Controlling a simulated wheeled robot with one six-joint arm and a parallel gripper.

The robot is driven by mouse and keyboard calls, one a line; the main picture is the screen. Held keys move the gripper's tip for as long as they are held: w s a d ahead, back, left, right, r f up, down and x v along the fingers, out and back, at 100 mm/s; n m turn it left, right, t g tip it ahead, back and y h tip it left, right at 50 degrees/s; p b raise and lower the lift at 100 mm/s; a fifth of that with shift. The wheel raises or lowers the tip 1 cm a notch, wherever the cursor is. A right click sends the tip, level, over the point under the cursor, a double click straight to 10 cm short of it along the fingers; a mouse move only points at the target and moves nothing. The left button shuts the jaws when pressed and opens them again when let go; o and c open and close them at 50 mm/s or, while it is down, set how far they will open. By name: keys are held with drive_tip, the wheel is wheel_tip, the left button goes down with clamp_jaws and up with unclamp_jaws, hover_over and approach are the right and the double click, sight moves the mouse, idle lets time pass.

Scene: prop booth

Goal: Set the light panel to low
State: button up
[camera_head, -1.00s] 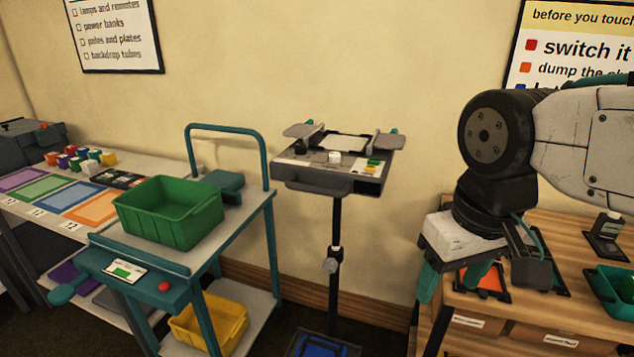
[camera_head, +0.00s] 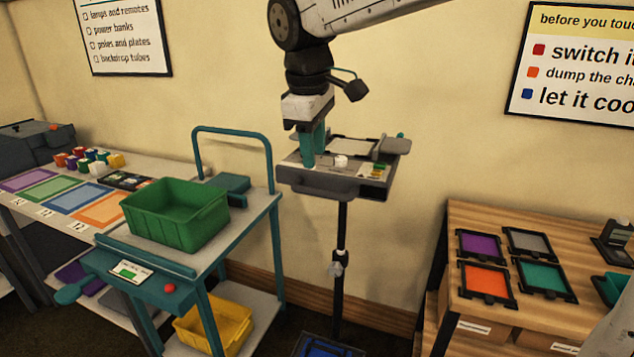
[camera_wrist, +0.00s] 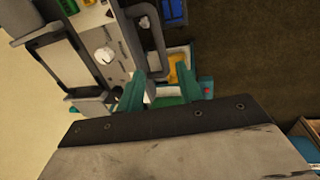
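The light panel (camera_head: 352,190) is a grey box on a black stand. It carries a pale plate (camera_head: 352,147), a white knob (camera_head: 341,161), and green and yellow buttons (camera_head: 376,170) at its right. My gripper (camera_head: 313,154) points down over the panel's left part, left of the knob, and hides some of that side. The wrist view shows the teal fingers (camera_wrist: 161,78) apart with nothing between them. There the white knob (camera_wrist: 105,54) lies to their left, and the panel's front handle (camera_wrist: 149,26) lies ahead of them. I cannot tell the knob's setting.
A teal cart (camera_head: 232,235) with a green bin (camera_head: 175,215) stands close at the panel's left. A wooden bench (camera_head: 455,220) with coloured trays is at the right. A wall is behind; floor between stand and bench is clear.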

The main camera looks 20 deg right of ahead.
sight(318, 190)
drive_tip(key=f, duration=0.5)
drive_tip(key=w+d+f, duration=0.1)
drive_tip(key=f, duration=0.2)
clamp_jaws()
